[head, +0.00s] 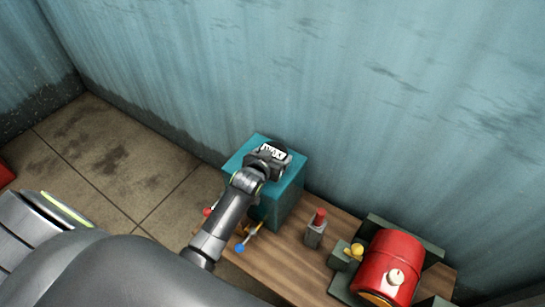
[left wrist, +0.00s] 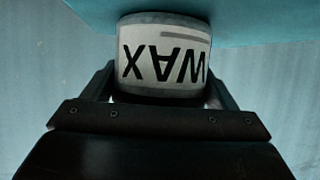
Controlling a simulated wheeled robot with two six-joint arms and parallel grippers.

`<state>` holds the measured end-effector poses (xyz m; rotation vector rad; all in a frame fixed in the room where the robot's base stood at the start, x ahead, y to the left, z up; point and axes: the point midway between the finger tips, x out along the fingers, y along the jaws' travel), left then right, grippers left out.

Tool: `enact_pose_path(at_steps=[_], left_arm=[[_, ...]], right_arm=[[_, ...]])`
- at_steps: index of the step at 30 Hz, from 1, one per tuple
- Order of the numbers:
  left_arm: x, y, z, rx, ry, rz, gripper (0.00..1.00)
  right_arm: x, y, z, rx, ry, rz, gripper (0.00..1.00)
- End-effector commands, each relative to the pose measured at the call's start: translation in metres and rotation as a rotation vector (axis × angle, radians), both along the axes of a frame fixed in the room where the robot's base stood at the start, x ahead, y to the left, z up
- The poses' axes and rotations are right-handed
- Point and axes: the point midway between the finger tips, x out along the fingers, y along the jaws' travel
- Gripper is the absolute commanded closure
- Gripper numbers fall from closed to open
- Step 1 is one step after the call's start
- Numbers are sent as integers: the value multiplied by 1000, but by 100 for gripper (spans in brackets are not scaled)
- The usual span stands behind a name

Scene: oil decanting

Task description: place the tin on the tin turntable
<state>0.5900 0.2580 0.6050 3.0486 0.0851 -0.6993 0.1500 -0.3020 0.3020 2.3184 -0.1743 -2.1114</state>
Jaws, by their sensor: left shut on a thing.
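A small white tin (head: 273,149) with black lettering is held in my left gripper (head: 268,160) over the teal block at the back of the bench. In the left wrist view the tin (left wrist: 165,55) reads WAX upside down, and dark fingers close on it from both sides. A teal surface (left wrist: 250,20) lies right behind the tin there; I cannot tell whether they touch. I cannot make out a separate turntable; my gripper and arm hide part of the block's top. My right gripper is not in view.
The teal block (head: 290,195) stands on a wooden bench (head: 284,262). To its right are a grey post with a red top (head: 317,226), a yellow knob (head: 357,250) and a red drum (head: 400,255). Small red and blue-ended handles lie near my arm. A blue wall (head: 330,100) rises behind.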

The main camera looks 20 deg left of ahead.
Motion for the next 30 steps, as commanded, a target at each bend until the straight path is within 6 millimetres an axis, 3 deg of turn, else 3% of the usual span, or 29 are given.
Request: enact_pose_path(at_steps=[11,12,16,26,30], left_arm=[[1,0,-2,0,-3,-1,57],[0,0,-3,0,0,0,15],[0,0,-3,-1,0,0,0],[0,0,1,0,-1,0,0],[-16,-1,8,-3,2,1,0]], right_arm=[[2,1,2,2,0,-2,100],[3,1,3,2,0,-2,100],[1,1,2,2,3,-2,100],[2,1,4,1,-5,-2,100],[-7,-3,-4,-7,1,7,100]])
